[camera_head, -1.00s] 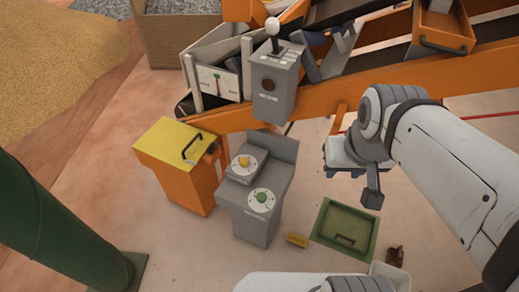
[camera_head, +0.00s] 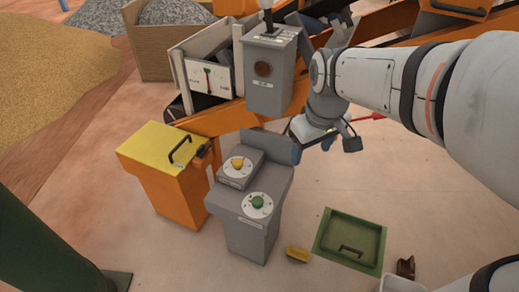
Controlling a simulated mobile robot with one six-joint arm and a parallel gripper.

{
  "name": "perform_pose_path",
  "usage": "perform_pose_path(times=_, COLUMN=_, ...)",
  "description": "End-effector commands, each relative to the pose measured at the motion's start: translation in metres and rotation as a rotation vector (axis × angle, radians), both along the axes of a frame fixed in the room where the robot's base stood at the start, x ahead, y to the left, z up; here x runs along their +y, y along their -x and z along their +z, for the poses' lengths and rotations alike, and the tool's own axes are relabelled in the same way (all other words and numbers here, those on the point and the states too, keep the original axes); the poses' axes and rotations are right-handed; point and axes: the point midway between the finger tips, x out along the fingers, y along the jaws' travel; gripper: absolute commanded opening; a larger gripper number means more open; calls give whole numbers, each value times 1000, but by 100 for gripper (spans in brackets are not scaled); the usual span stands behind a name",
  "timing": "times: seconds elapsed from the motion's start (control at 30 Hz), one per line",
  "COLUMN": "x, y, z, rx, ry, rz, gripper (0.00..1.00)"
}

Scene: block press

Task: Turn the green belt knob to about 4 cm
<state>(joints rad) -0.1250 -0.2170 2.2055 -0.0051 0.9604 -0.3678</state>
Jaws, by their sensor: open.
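The green belt knob (camera_head: 258,202) sits on a white dial on the lower step of a grey console (camera_head: 243,235). A yellow knob (camera_head: 238,163) on a similar dial is on the raised step behind it. The dial markings are too small to read. My gripper (camera_head: 311,143) is up and to the right of the green knob, close to the console's right back edge in the picture, and apart from the knob. Its jaws are open and I see nothing between them. Part of it is hidden by my wrist.
A grey lever box (camera_head: 272,80) and a gauge with a red needle (camera_head: 207,79) stand behind. An orange bin with a yellow lid (camera_head: 160,147) stands left. A green post (camera_head: 45,240) is at left.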

Motion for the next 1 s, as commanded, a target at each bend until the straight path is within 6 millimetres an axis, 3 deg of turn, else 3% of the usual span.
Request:
perform_pose_path(times=0.03, x=7, y=-13, z=-38, rx=15, ry=8, rz=52, gripper=62)
perform_pose_path(times=0.27, x=37, y=-66, z=-127, rx=65, ry=45, rz=299, gripper=62)
perform_pose_path(times=0.6, x=92, y=-135, z=-275, rx=136, ry=86, rz=659, gripper=62)
perform_pose_path(times=0.8, x=115, y=-158, z=-331, rx=162, ry=97, rz=802, gripper=62)
perform_pose_path(times=1.0, x=123, y=-165, z=-351, rx=172, ry=101, rz=855, gripper=62)
